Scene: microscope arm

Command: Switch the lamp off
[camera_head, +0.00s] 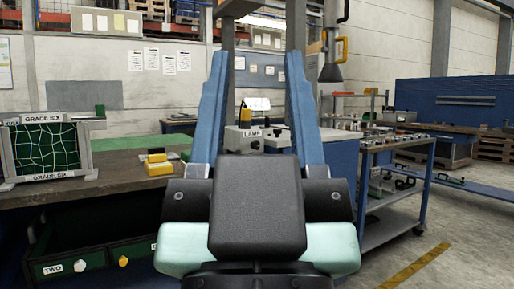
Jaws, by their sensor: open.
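A pale grey box with a label reading LAMP (239,141) stands beyond my gripper, seen through the gap between its fingers. A small dark and yellow upright part (245,115) shows at the box's top left. A small knob-like spot (256,145) shows below the label; its setting is too small to tell. My gripper (257,62) points forward with its two blue fingers spread apart and nothing between them. It is apart from the box. The gripper body hides the lower part of the box and what it stands on.
A dark workbench (110,188) on the left holds a green netted frame (47,150) marked GRADE SIX and a yellow block (157,167). Green drawers (85,264) sit below. A blue-grey trolley (399,146) stands at right. Open floor (455,225) lies at lower right.

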